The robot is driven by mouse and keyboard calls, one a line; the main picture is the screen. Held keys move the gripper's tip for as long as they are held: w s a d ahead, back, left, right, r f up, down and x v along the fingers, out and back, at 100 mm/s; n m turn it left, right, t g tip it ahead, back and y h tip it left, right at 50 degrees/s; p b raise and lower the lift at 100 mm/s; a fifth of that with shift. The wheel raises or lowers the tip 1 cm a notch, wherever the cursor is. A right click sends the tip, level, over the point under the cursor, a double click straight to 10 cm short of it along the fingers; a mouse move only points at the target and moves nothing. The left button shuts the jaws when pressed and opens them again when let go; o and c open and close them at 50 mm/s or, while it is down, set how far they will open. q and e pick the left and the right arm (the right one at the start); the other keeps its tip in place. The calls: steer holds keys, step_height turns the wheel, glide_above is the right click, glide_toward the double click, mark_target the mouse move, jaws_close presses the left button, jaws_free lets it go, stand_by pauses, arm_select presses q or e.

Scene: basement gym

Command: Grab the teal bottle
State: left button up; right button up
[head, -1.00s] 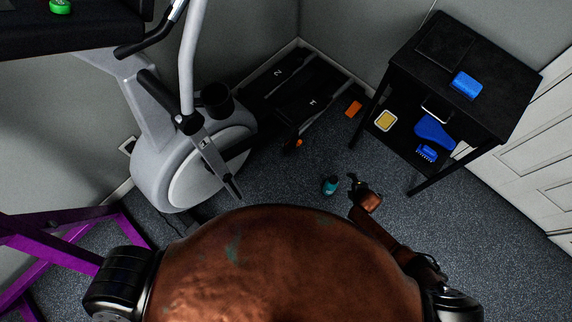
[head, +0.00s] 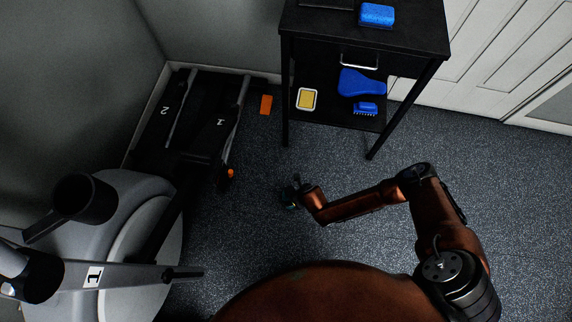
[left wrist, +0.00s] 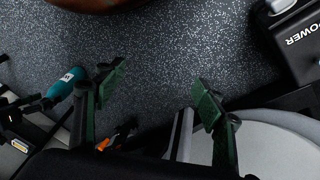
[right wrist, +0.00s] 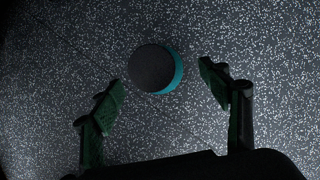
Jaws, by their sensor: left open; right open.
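The teal bottle (head: 291,204) is on the grey speckled floor, mostly hidden by my right gripper (head: 296,188) in the head view. In the right wrist view the bottle (right wrist: 178,74) is seen end-on, its round dark end facing the camera. It lies just ahead of and between the fingertips of my open, empty right gripper (right wrist: 161,92). In the left wrist view the bottle (left wrist: 66,85) shows a white label, left of the fingers. My left gripper (left wrist: 160,92) is open and empty; it is out of the head view.
A black side table (head: 430,25) holds blue items, with a yellow-and-white item (head: 307,98) on its lower shelf. A grey exercise machine (head: 130,200) stands at left, a black stepper-like frame (head: 190,120) behind it. Open floor (head: 480,170) lies at right.

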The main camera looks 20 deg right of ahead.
steer(key=shift+w+a+f+b, duration=0.1)
steer(key=shift+f+b, duration=0.1)
steer(key=shift+f, duration=0.15)
steer(key=shift+w+f+b, duration=0.1)
steer(key=shift+f+b, duration=0.05)
steer(key=shift+f, duration=0.15)
steer(key=b+x, duration=0.1)
steer(key=x, duration=0.1)
steer(key=b+x, duration=0.2)
steer(key=shift+s+a, duration=0.1)
steer(key=shift+s, duration=0.1)
steer(key=shift+w+f+b, duration=0.3)
steer(key=shift+f+b, duration=0.05)
steer(key=shift+b, duration=0.1)
arm_select(q)
steer(key=w+d+f+t, duration=0.2)
steer(key=w+f+t, duration=0.1)
steer(key=f, duration=0.4)
steer(key=shift+w+d+f+t+h, duration=0.25)
steer(key=shift+w+t+h, duration=0.15)
steer(key=shift+w, duration=0.35)
arm_select(e)
steer(key=shift+r, duration=0.1)
steer(key=shift+c, duration=0.5)
steer(key=c, duration=1.6)
